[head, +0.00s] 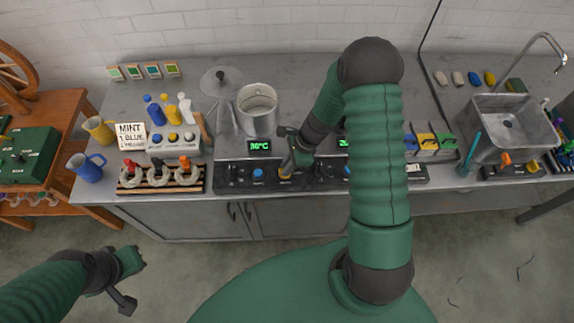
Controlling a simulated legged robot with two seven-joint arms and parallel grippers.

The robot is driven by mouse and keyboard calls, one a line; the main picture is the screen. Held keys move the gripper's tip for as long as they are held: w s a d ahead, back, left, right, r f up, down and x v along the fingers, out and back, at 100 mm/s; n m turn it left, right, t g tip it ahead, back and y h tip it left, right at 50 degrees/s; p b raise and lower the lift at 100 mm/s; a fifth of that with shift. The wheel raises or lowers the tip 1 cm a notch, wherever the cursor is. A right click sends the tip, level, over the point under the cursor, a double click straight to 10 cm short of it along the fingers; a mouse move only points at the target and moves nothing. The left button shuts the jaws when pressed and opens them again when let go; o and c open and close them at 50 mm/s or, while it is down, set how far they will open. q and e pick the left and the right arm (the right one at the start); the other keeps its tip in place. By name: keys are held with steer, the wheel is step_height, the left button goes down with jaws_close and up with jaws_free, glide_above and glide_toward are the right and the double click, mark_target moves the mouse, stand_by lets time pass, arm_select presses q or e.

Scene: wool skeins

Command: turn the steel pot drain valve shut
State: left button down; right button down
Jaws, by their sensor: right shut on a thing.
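The steel pot (258,112) stands on the counter at centre-left, open at the top, behind a green-lit display. Below it, a dark front panel carries a blue knob and a small yellow handle (285,174), which looks like the drain valve; its angle is too small to tell. My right gripper (291,166) reaches down in front of the pot and is shut on the yellow handle, hiding part of it. My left gripper (131,280) is open and empty, low over the floor at the lower left.
Bottles, a mint recipe sign (131,135) and a rack of wool skeins (160,178) crowd the left counter. A sink (508,120) is at the right. My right arm hides the counter's middle.

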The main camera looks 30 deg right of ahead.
steer(key=n+g+p, duration=0.1)
steer(key=n, duration=0.1)
steer(key=shift+w+n, duration=0.15)
steer(key=shift+n, duration=0.15)
steer(key=n+g, duration=0.1)
steer(key=n, duration=0.2)
steer(key=shift+w+n, duration=0.15)
steer(key=shift+n, duration=0.15)
steer(key=n+g, duration=0.1)
steer(key=n, duration=0.1)
steer(key=n+g, duration=0.1)
steer(key=n, duration=0.2)
steer(key=shift+w+h, duration=0.15)
steer(key=shift+h, duration=0.15)
steer(key=n, duration=0.2)
steer(key=n+g+h+b, duration=0.1)
steer(key=n, duration=0.2)
steer(key=shift+a+g, duration=0.1)
steer(key=shift+g, duration=0.2)
steer(key=shift+n, duration=0.3)
steer(key=c, duration=1.4)
jaws_free()
steer(key=shift+c, duration=0.2)
